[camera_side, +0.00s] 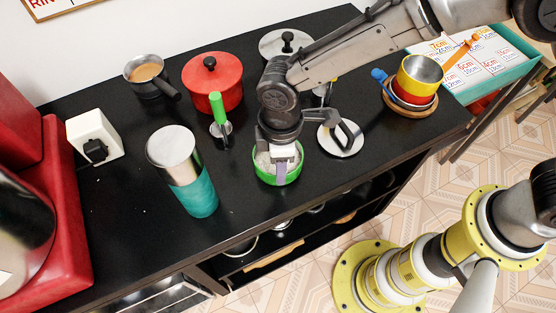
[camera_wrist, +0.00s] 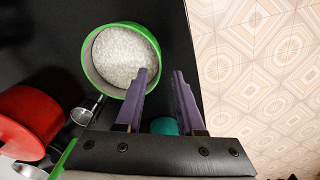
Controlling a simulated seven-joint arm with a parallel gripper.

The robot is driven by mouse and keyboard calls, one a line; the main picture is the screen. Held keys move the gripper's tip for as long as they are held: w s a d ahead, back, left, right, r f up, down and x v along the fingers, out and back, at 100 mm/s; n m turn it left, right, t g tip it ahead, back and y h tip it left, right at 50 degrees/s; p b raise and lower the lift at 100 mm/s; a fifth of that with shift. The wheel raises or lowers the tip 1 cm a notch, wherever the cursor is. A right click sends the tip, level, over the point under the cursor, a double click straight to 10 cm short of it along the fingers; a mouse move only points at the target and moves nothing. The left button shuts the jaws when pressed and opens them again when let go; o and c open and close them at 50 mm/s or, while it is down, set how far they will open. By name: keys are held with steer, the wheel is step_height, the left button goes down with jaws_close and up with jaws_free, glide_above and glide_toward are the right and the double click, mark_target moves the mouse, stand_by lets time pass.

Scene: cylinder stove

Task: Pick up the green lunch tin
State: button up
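The green lunch tin (camera_side: 260,175) is a round open bowl with a green wall, standing upright on the black counter near its front edge. In the wrist view the tin (camera_wrist: 86,68) is full of white, grainy food like rice. My gripper (camera_side: 278,166) is right at the tin, pointing down, and hides part of it in the side view. In the wrist view my gripper (camera_wrist: 159,72) is open, with a gap between its fingers. The left fingertip overlaps the inside of the tin and the right one lies outside its rim. Contact with the rim cannot be told.
A teal and silver cylinder (camera_side: 190,180) stands left of the tin. A red pot (camera_side: 212,85), a green-handled tool (camera_side: 218,108) and a small saucepan (camera_side: 149,80) stand behind. A white disc with a dark handle (camera_side: 340,139) lies close on the right. Stacked bowls (camera_side: 418,75) stand farther right.

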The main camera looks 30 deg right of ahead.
step_height(320, 180, down, 4)
steer(key=shift+f, duration=0.1)
jaws_close()
steer(key=shift+w, duration=0.1)
stand_by(1.4)
